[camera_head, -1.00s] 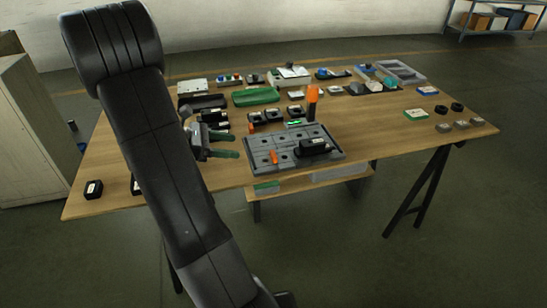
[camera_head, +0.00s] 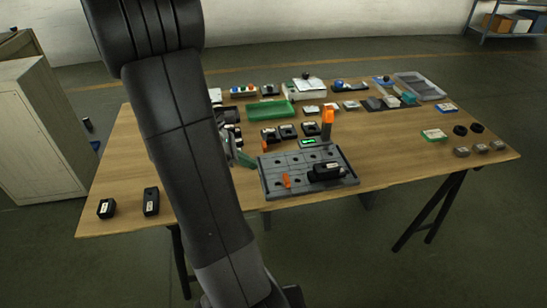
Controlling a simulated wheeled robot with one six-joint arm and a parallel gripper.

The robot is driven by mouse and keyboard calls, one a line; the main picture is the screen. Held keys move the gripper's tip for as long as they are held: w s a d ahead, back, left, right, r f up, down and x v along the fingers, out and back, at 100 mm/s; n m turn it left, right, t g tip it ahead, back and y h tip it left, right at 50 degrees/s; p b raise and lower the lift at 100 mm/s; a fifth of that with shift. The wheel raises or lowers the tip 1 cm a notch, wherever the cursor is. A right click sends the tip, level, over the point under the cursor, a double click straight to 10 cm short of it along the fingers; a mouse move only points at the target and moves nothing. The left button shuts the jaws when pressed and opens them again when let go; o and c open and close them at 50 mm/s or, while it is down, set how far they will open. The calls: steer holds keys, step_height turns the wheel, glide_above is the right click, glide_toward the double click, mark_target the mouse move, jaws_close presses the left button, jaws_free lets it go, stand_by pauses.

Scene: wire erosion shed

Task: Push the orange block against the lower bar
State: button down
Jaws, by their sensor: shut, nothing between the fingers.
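A small orange block (camera_head: 286,180) lies on the left front part of a grey plate with dark holes (camera_head: 272,189), on the wooden table. I cannot make out a separate lower bar; the plate's near edge is too small to tell. A black piece with a white label (camera_head: 326,171) lies on the right half of the plate, apart from the orange block. My arm (camera_head: 195,160) crosses the left of the view in front of the table. My gripper does not show; the arm hides the table behind it.
A green-handled thing (camera_head: 243,158) lies left of the plate, partly behind my arm. Two black blocks (camera_head: 106,208) (camera_head: 151,201) stand at the front left. A green tray (camera_head: 270,110) lies farther back.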

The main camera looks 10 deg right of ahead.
mark_target(284, 182)
steer(key=b+x, duration=0.2)
steer(key=x, duration=0.8)
steer(key=shift+s+a+f, duration=0.1)
steer(key=shift+s, duration=0.05)
steer(key=d+b, duration=0.1)
steer(key=d, duration=0.5)
stand_by(0.4)
